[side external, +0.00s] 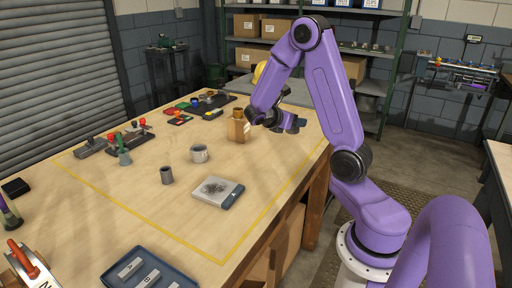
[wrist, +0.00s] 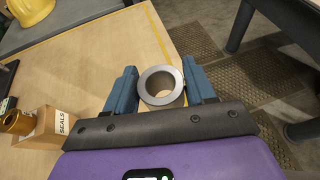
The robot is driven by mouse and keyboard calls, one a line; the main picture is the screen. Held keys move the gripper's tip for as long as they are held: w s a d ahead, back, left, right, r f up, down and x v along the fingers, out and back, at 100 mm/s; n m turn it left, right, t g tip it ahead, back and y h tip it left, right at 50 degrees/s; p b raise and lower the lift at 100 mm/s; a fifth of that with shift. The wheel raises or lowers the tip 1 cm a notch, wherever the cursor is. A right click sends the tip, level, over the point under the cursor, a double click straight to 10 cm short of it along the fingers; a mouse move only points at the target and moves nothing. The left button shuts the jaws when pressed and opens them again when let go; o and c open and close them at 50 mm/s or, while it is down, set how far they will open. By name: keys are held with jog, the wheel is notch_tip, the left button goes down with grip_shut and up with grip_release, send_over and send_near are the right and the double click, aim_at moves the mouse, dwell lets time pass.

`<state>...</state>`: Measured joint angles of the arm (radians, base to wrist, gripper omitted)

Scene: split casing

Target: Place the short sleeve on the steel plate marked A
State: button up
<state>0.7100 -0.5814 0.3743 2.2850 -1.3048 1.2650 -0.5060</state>
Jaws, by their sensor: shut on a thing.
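My gripper (wrist: 160,76) is shut on a grey metal sleeve (wrist: 141,90), a short ring with an open bore, held between two blue fingers. In the side external view my gripper (side external: 299,123) is above the right part of the table, beyond the brown box; the sleeve is hard to make out there. A blue tray (side external: 112,277) at the front holds pale metal plates with letters. The plate that appears marked A (side external: 130,267) lies toward the back of the tray, well away from my gripper.
A SEALS box (side external: 238,128) stands close to my gripper. A red-handled tool (side external: 24,262) is front left. Bare wood lies between the block and tray.

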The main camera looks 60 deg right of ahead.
jog(key=s+a+f+m+g+y, duration=0.3)
jog(key=s+a+m+g+y, duration=0.2)
jog(key=s+a+m+y, duration=0.35)
jog(key=s+a+f+m+g+y, duration=0.2)
jog(key=s+a+m+g+y, duration=0.45)
jog(key=m, duration=0.25)
jog(key=w+a+r+m+t+y, duration=0.2)
jog(key=w+a+m+t+y, duration=0.1)
jog(key=a+m+t+y, duration=0.55)
jog(key=w+a+r+m+t+y, duration=0.3)
jog(key=w+a+r+m+t, duration=0.15)
jog(key=w+m+t, duration=0.65)
send_over(218, 189)
jog(key=shift+m+g, duration=0.3)
jog(key=f, duration=0.8)
jog(key=shift+s+a+f, duration=0.1)
jog(key=shift+s+f, duration=0.2)
jog(key=shift+s, duration=0.05)
jog(key=shift+w+f, duration=0.15)
jog(key=shift+f, duration=0.05)
jog(key=shift+w+f, duration=0.15)
jog(key=shift+f, duration=1.45)
